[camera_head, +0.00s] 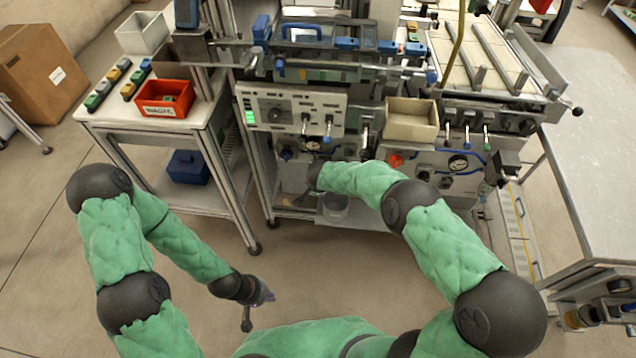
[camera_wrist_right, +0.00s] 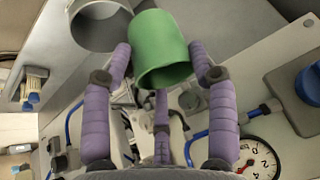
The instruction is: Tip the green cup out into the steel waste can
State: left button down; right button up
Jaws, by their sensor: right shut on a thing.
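The green cup (camera_wrist_right: 160,45) is between the purple fingers of my right gripper (camera_wrist_right: 165,75) in the right wrist view. The gripper is shut on it. The cup's open rim faces toward the wrist camera, and I cannot see what is inside. The steel waste can (camera_wrist_right: 98,25) is beside the cup, up and left in that view, with its round mouth showing.
The machine's control panel (camera_head: 291,108) and a beige bin (camera_head: 411,120) are above my right forearm. A white side table (camera_head: 200,120) with a red bin (camera_head: 164,98) stands left. A pressure gauge (camera_wrist_right: 258,160) is close to the right fingers. The floor in front is clear.

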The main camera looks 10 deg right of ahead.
jog(key=shift+d+f+m+y, duration=0.3)
jog(key=shift+d+f+y, duration=0.25)
jog(key=shift+y, duration=0.25)
jog(key=shift+s+d+f+m+t+y+b, duration=0.15)
jog(key=shift+d+f+m+t+y+b, duration=0.3)
jog(key=shift+y, duration=0.75)
jog(key=shift+s+d+f+m+t+y, duration=0.1)
jog(key=shift+d+f+m+t+y, duration=0.75)
jog(key=shift+y, duration=1.25)
jog(key=shift+s+d+f+m+t+y, duration=0.1)
jog(key=shift+d+f+m+t+y, duration=0.3)
jog(key=shift+f+m+t+y, duration=1.25)
jog(key=shift+s+d+f+m+t+y, duration=0.1)
jog(key=shift+d+f+m+t+y, duration=0.45)
jog(key=shift+y, duration=2)
jog(key=shift+d+r, duration=0.15)
jog(key=shift+r, duration=0.05)
